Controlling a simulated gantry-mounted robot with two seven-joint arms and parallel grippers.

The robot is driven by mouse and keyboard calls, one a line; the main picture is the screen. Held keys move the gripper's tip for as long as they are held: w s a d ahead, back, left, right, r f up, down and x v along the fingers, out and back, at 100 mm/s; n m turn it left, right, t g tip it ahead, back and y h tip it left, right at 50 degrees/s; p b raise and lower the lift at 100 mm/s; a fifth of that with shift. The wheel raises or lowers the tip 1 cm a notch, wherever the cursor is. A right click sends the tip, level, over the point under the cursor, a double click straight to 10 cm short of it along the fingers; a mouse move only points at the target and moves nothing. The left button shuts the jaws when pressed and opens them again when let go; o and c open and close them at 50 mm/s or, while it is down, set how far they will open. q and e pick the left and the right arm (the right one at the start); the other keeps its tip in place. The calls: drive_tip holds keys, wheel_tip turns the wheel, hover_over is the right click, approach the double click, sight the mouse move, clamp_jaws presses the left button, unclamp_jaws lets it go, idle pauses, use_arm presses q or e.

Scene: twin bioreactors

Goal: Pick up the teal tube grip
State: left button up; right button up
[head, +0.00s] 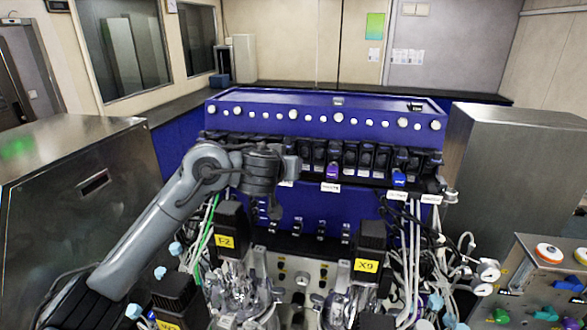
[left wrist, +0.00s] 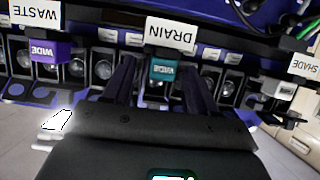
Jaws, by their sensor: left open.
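The teal tube grip (left wrist: 162,70) shows in the left wrist view below the DRAIN label (left wrist: 170,34), in a row of dark clamp slots. My left gripper (left wrist: 157,78) is open, with one dark finger on each side of the teal grip. Whether the fingers touch it cannot be told. In the head view my left gripper (head: 290,166) is at the left part of the clamp row, and I cannot make out the teal grip there. My right gripper is not in view.
A purple grip (left wrist: 48,49) sits by the WASTE label (left wrist: 36,14). In the head view a purple grip (head: 332,173) and a blue grip (head: 399,178) are farther right along the blue bioreactor cabinet (head: 300,103). Tubes and black-capped vessels (head: 230,217) crowd below.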

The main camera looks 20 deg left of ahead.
use_arm(q)
drive_tip(key=shift+c, duration=0.9)
drive_tip(key=shift+s, duration=0.1)
clamp_jaws()
drive_tip(key=shift+r, duration=0.1)
